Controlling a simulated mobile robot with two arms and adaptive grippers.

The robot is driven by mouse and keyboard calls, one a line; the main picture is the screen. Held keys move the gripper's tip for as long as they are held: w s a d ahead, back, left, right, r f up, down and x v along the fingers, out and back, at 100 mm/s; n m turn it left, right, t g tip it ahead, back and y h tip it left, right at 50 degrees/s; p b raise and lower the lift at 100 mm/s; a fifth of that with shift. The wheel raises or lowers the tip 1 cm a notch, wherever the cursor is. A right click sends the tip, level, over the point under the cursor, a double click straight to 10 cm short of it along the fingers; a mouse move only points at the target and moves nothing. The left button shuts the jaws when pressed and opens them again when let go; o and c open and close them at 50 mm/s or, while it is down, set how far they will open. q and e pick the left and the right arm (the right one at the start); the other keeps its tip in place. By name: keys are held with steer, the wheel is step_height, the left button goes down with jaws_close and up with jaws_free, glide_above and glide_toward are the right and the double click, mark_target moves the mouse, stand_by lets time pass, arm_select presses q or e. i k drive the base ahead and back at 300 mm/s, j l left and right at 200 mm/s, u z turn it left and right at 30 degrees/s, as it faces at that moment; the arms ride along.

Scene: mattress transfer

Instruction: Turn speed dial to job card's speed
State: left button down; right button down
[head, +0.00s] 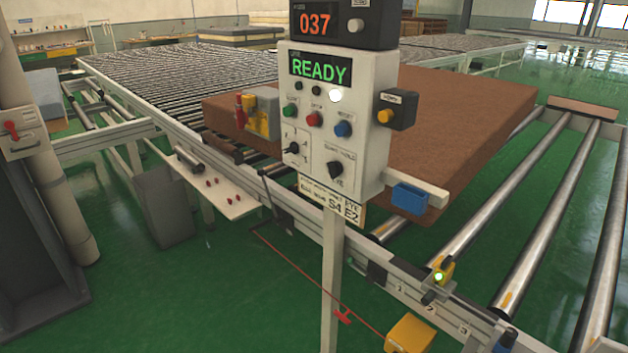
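A light grey control panel (372,150) stands on a post in the middle of the head view. Its green display (320,69) reads READY. Two black dials sit on its lower face: a left dial (292,148) with small marks around it, and a right dial (335,171) with a label above. The labels are too small to read surely, so I cannot tell which dial sets speed. A card (332,202) under the panel bears large text that looks like S4 E2; its smaller print is unclear. Neither of my grippers is in view.
Green, red and blue buttons sit above the dials. A brown mattress-like slab (455,110) lies on rollers behind the panel. A conveyor rail (400,283) runs past the post. Green floor (240,310) is clear at front left.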

mark_target(293, 148)
steer(key=i+j, duration=0.15)
steer(key=j, duration=0.25)
steer(key=i+j+z, duration=0.1)
steer(key=j, duration=0.25)
steer(key=i+j, duration=0.15)
steer(key=j, duration=0.25)
steer(key=z, duration=0.05)
